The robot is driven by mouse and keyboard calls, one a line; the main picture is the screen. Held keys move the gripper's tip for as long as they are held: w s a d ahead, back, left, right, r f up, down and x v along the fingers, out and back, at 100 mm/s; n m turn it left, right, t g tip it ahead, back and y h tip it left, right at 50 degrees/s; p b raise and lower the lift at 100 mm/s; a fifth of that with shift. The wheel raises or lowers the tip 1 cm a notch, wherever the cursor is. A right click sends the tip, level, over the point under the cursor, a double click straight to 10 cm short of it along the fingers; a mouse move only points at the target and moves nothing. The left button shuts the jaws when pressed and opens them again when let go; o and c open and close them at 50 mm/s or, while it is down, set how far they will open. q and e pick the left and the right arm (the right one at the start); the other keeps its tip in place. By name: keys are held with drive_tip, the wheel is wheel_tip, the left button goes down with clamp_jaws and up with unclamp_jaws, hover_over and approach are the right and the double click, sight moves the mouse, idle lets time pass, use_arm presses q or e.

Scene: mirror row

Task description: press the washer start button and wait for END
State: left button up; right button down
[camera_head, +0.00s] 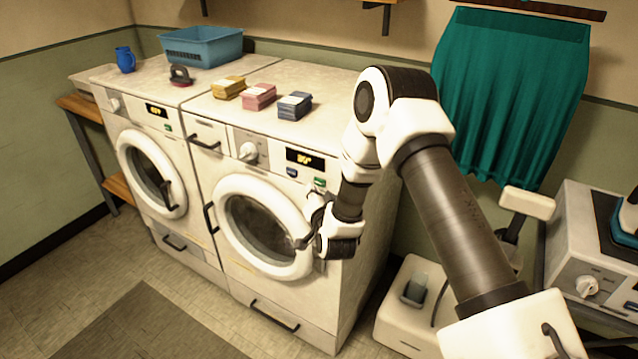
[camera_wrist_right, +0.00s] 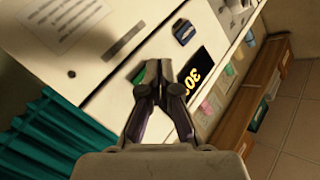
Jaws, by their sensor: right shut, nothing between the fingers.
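The right-hand white front-loader (camera_head: 262,190) has a lit display reading about 30 (camera_head: 305,159), a blue button (camera_head: 291,172) and a green button (camera_head: 319,182). Its round door is closed. My right gripper (camera_head: 315,202) is shut and empty, just below the green button in the head view. In the right wrist view the shut fingertips (camera_wrist_right: 159,68) lie over the panel and partly cover the green button (camera_wrist_right: 140,76); I cannot tell if they touch it. The blue button (camera_wrist_right: 184,32) and lit display (camera_wrist_right: 195,72) are clear of them. My left gripper is not in view.
A second front-loader (camera_head: 148,165) stands at left. On the tops are a blue basket (camera_head: 201,46), a blue mug (camera_head: 125,60) and yellow, pink and dark blue boxes (camera_head: 294,106). A teal curtain (camera_head: 505,95) hangs behind my right arm. The floor in front is clear.

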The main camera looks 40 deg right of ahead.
drive_tip(key=shift+d, duration=0.15)
idle(0.4)
drive_tip(key=shift+w+d, duration=0.15)
drive_tip(key=shift+d, duration=0.1)
drive_tip(key=shift+w+d, duration=0.15)
drive_tip(key=shift+d, duration=0.15)
idle(0.6)
drive_tip(key=shift+a, duration=0.1)
drive_tip(key=shift+s+a+b, duration=0.3)
drive_tip(key=shift+s+a, duration=0.05)
drive_tip(key=shift+a, duration=0.3)
drive_tip(key=a, duration=0.1)
drive_tip(key=s+a+b, duration=0.1)
drive_tip(key=a, duration=0.1)
drive_tip(key=s+a, duration=0.1)
drive_tip(key=shift+a, duration=0.3)
